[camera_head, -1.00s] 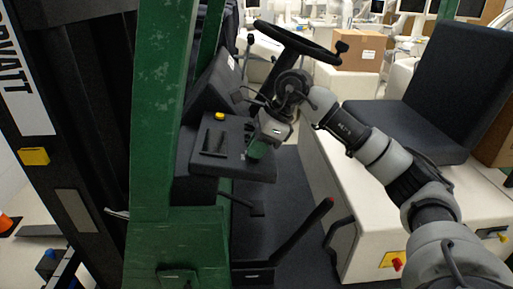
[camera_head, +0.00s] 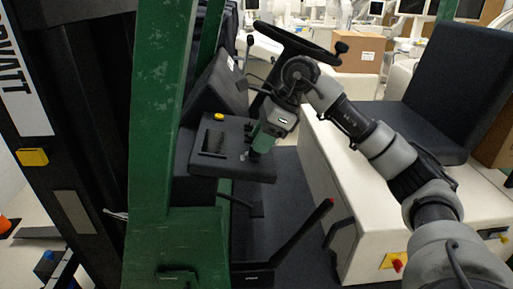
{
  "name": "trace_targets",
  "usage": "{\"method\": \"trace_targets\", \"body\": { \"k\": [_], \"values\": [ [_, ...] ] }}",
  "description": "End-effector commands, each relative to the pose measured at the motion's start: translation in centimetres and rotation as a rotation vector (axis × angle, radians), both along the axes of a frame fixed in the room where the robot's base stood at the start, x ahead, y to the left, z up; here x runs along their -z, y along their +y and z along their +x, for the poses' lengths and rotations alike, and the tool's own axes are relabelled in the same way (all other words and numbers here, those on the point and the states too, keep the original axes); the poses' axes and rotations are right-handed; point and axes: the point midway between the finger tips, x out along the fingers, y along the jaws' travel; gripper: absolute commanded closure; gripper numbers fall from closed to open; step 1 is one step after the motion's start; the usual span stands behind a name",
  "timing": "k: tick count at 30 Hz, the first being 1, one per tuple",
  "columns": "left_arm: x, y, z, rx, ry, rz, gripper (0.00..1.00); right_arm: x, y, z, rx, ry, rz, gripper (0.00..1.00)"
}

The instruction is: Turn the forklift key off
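The forklift's dark dashboard panel (camera_head: 208,163) is in the middle left of the head view. It has a yellow button (camera_head: 219,117) and a dark recessed rectangle. My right gripper (camera_head: 252,155) comes in from the right under the steering wheel and points down at the panel's right side. Its green and grey body hides that part of the panel. The fingertips are small and dark against the panel, so I cannot tell whether they are open or shut. I cannot make out the key; it may be hidden by the gripper. My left gripper is not in view.
The black steering wheel (camera_head: 297,42) is just above my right wrist. A green post (camera_head: 160,120) stands left of the panel. The dark seat (camera_head: 455,85) is at the right, and a cardboard box (camera_head: 359,52) is behind.

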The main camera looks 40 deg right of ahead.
Motion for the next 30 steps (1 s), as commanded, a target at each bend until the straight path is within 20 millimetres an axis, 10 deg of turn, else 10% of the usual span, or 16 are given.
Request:
{"method": "trace_targets", "body": {
  "k": [12,30],
  "values": [
    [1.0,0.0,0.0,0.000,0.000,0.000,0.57,-6.5,-3.0,-1.8,0.000,-0.001,0.000,0.66],
    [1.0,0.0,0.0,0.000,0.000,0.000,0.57,-7.1,-3.3,-2.0,0.000,0.000,0.000,0.66]
  ]
}}
